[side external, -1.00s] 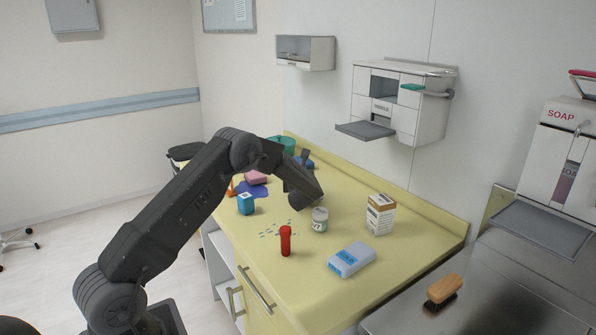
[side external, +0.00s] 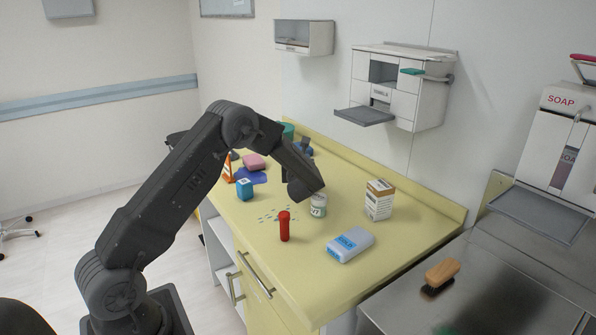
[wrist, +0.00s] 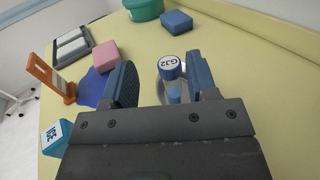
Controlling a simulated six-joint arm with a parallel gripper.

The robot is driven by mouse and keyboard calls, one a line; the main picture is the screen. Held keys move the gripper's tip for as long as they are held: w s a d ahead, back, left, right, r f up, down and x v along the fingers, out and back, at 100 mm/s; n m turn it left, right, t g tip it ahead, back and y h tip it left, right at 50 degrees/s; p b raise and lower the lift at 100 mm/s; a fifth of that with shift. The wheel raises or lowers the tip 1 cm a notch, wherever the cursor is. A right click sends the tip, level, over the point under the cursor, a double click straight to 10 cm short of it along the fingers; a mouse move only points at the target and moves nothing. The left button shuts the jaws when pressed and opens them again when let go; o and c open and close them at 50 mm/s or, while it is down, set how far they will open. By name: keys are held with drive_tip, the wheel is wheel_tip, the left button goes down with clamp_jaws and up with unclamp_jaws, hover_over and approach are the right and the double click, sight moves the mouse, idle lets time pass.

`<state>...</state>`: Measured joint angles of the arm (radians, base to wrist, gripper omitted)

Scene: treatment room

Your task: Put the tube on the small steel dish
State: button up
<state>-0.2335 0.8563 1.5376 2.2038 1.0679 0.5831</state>
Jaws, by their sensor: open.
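My gripper (wrist: 162,78) is open, one finger on each side of the tube, with a clear gap on the left and the right finger close to the cap. In the side view, my arm hides the tube and the dish, and the fingers (side external: 286,173) barely show.
A white jar (side external: 318,208) stands just right of my wrist.

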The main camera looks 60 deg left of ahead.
drive_tip(key=s+d+r+n+g+h, duration=0.1)
drive_tip(key=s+d+r+n+g, duration=0.25)
drive_tip(key=s+d+n, duration=0.4)
drive_tip(key=s+d+r+n+g+h, duration=0.1)
drive_tip(key=s+d+r+n+g, duration=0.3)
drive_tip(key=s, duration=0.6)
drive_tip(key=s+d+r+n+t+h, duration=0.1)
drive_tip(key=s+d+r+n+h, duration=0.1)
drive_tip(key=s+d+n+h, duration=0.4)
drive_tip(key=s+d+r+n+t+h, duration=0.2)
drive_tip(key=s+d+n+h, duration=0.5)
drive_tip(key=d, duration=0.8)
drive_tip(key=s+r, duration=0.1)
drive_tip(key=s, duration=0.2)
drive_tip(key=shift+s+d, duration=0.15)
drive_tip(key=shift+d, duration=0.2)
